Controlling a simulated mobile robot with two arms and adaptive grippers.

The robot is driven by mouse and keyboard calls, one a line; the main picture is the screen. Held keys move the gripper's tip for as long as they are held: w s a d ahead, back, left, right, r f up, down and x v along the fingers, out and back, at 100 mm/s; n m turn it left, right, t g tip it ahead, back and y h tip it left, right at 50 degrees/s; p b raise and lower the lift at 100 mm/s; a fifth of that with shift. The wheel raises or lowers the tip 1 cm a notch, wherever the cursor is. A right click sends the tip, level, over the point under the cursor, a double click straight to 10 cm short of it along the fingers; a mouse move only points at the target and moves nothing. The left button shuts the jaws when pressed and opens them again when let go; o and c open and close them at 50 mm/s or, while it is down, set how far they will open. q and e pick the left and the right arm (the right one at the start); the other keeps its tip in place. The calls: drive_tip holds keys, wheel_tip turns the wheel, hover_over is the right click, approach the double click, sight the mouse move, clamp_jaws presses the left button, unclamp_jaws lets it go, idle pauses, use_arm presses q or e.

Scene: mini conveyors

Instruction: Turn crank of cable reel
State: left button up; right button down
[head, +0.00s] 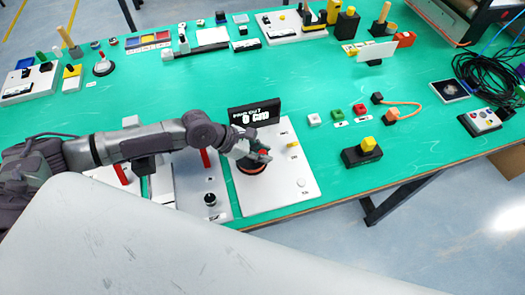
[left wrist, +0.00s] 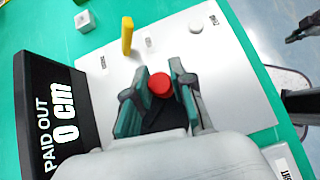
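The cable reel station is a white panel (head: 285,187) at the table's near edge, with a black display (head: 254,113) reading "PAID OUT 0 cm". The display also shows in the left wrist view (left wrist: 50,112). The crank's red knob (left wrist: 160,84) stands between the fingertips of my left gripper (left wrist: 160,80). The fingers converge and appear closed against the knob's sides. In the head view my left gripper (head: 258,156) is over the dark round reel (head: 250,167) and hides much of it and of the crank arm.
A yellow peg (left wrist: 127,35) and a white round button (left wrist: 195,28) stand on the panel. Another panel with a black knob (head: 210,199) lies left of it. A black block with a yellow top (head: 367,145) sits to the right.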

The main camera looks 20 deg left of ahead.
use_arm(q)
clamp_jaws()
use_arm(e)
drive_tip(key=shift+w, duration=0.35)
drive_tip(key=shift+r, duration=0.15)
